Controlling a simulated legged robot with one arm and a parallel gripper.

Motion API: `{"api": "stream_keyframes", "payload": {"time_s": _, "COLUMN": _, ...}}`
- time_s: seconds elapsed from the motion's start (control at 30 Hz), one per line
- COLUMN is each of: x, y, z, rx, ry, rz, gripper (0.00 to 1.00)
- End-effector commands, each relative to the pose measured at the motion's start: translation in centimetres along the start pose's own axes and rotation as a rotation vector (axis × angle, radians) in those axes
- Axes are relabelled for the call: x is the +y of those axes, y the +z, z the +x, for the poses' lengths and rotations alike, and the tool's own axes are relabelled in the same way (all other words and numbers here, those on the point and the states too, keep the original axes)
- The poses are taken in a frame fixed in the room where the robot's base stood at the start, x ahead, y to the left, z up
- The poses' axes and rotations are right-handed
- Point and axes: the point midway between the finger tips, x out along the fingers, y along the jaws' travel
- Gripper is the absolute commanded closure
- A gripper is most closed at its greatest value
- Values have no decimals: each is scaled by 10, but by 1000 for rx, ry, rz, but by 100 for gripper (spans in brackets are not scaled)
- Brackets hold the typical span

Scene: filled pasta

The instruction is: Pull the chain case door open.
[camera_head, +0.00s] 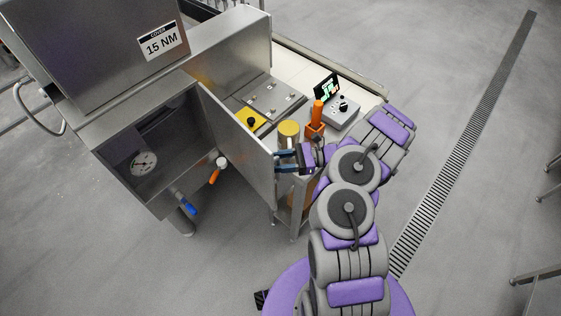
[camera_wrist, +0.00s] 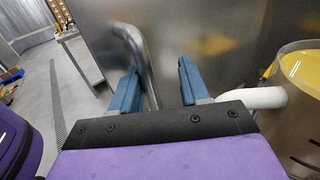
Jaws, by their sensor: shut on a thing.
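The chain case door (camera_head: 240,140) is a flat steel panel. In the head view it stands swung out from the steel case (camera_head: 120,195), hinged at its left edge, with the dark interior exposed. My gripper (camera_head: 279,162) is at the door's free edge. In the wrist view the door (camera_wrist: 225,50) fills the background. A bent metal bar handle (camera_wrist: 137,42) runs down between the blue fingers of my gripper (camera_wrist: 158,86), close to the left finger. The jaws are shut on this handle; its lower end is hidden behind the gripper.
A pressure gauge (camera_head: 144,162) sits inside the case. An orange-handled valve (camera_head: 216,170) and a blue-handled one (camera_head: 187,204) stick out near the opening. A yellow-topped cylinder (camera_head: 289,133) and a bench with a control box (camera_head: 341,111) stand beside the door. Floor in front is clear.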

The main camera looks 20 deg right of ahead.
Motion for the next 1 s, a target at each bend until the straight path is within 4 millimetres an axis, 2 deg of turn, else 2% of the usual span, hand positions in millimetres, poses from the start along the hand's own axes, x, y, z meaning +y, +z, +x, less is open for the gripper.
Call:
{"api": "stream_keyframes", "payload": {"time_s": 0.57, "x": 1, "y": -1, "z": -7, "rx": 1, "ry": -3, "rz": 0, "gripper": 62}}
{"api": "stream_keyframes", "payload": {"time_s": 0.67, "x": 0, "y": -2, "z": -18, "rx": 3, "ry": -4, "rz": 0, "gripper": 62}}
{"api": "stream_keyframes", "payload": {"time_s": 1.0, "x": 0, "y": -4, "z": -85, "rx": 4, "ry": -6, "rz": 1, "gripper": 62}}
